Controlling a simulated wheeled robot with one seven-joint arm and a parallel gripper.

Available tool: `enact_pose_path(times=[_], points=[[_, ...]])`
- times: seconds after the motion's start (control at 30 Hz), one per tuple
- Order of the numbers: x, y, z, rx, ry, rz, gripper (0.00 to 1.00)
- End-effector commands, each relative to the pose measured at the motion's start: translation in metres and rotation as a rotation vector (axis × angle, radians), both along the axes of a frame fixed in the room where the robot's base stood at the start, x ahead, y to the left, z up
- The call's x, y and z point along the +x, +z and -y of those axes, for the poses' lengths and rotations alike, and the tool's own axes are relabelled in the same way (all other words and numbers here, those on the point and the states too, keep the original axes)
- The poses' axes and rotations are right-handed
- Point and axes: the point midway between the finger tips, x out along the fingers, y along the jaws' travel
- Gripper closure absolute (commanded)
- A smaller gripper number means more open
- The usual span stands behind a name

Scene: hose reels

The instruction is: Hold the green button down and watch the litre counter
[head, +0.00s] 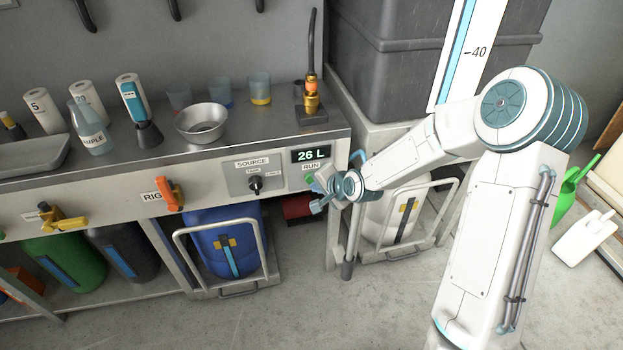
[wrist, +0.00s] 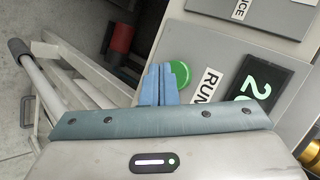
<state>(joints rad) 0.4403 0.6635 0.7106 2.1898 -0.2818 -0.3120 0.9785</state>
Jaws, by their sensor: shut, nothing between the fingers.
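The green RUN button (wrist: 180,73) is on the grey panel in the wrist view, partly hidden behind my fingertips. My gripper (wrist: 159,84) is shut and empty, with its blue fingers together at the button's edge. I cannot tell whether they touch it or press it in.
A SOURCE selector knob (head: 255,183) sits left of the counter. An orange valve handle (head: 170,195) is further left. A blue drum (head: 222,245) on a railed trolley stands below. A steel bowl (head: 202,123) and a brass-fitted nozzle (head: 311,100) are on the bench top.

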Motion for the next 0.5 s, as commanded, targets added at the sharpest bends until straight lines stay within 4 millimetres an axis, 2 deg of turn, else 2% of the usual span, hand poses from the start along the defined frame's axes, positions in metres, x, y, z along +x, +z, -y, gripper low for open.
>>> enact_pose_path(times=[0.37,0.5], points=[[-0.003,0.000,0.001,0.000,0.000,0.000,1.00],[-0.015,0.001,0.004,-0.002,0.001,-0.001,1.00]])
